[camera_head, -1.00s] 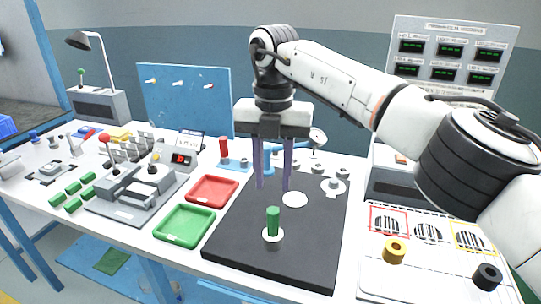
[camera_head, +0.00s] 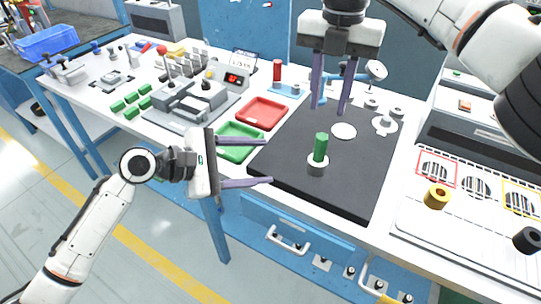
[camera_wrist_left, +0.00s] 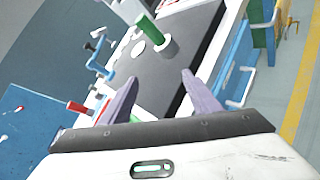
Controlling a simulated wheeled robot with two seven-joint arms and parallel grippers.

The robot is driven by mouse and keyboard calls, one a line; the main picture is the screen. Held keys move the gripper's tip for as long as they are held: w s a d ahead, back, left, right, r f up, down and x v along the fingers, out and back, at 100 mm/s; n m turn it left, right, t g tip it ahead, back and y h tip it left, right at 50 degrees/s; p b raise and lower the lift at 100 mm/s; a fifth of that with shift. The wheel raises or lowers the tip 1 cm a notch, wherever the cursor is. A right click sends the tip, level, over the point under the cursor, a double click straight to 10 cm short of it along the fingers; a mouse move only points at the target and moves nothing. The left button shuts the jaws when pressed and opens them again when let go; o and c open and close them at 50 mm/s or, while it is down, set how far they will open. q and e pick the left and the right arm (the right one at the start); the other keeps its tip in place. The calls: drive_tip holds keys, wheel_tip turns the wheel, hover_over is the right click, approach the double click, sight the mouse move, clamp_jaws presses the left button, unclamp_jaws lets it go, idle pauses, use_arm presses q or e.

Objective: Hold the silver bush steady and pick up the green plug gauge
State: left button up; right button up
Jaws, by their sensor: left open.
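The green plug gauge (camera_head: 320,147) stands upright in the silver bush (camera_head: 318,168) on the black mat. The gauge also shows in the left wrist view (camera_wrist_left: 151,30), beyond my fingers, with the bush (camera_wrist_left: 170,50) at its base. My left gripper (camera_head: 267,162) is open and empty, left of the bush and apart from it, its fingers pointing right towards it. My right gripper (camera_head: 329,112) points down over the back of the mat, behind the gauge. Its fingers are apart with nothing between them.
The black mat (camera_head: 290,185) also carries a white disc (camera_head: 344,131). Red (camera_head: 262,113) and green (camera_head: 236,149) trays lie left of it. Small metal parts stand at the back right. A panel at right holds a yellow ring (camera_head: 437,197) and a black ring (camera_head: 527,240).

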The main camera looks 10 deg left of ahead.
sight(309, 162)
use_arm(q)
drive_tip(key=w+d+f+n, duration=0.1)
drive_tip(key=d, duration=0.3)
drive_tip(key=w+d+f+n+g+h, duration=0.1)
drive_tip(key=w+d+n, duration=0.1)
drive_tip(key=d, duration=0.1)
drive_tip(key=w+d+n+g, duration=0.1)
drive_tip(key=w+d, duration=0.1)
drive_tip(key=d, duration=0.2)
drive_tip(key=shift+d+f+n, duration=0.3)
drive_tip(key=shift+f, duration=0.1)
drive_tip(key=c, duration=1.3)
drive_tip(key=shift+c, duration=0.2)
